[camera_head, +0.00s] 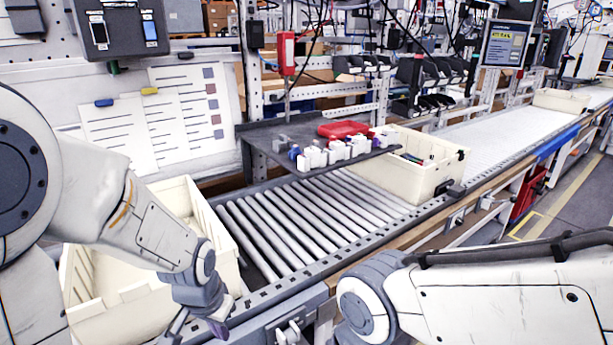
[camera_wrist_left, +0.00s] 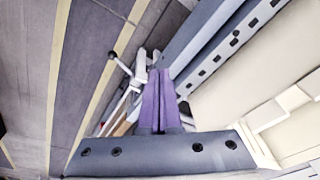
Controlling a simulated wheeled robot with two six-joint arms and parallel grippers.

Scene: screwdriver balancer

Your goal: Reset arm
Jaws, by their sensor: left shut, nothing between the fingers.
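My left arm comes in from the left in the head view. Its gripper (camera_head: 219,328) hangs at the bottom, in front of the near cream bin and by the conveyor's near edge. In the left wrist view the purple fingers of the left gripper (camera_wrist_left: 160,92) lie together, shut with nothing between them. My right arm (camera_head: 490,295) crosses the lower right of the head view; its gripper is out of the picture.
A cream bin (camera_head: 228,240) stands at left on the roller conveyor (camera_head: 290,225). Another cream bin (camera_head: 425,180) sits further along. A dark shelf (camera_head: 262,140) above the rollers carries small white parts and a red item (camera_head: 343,129). The rollers between the bins are clear.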

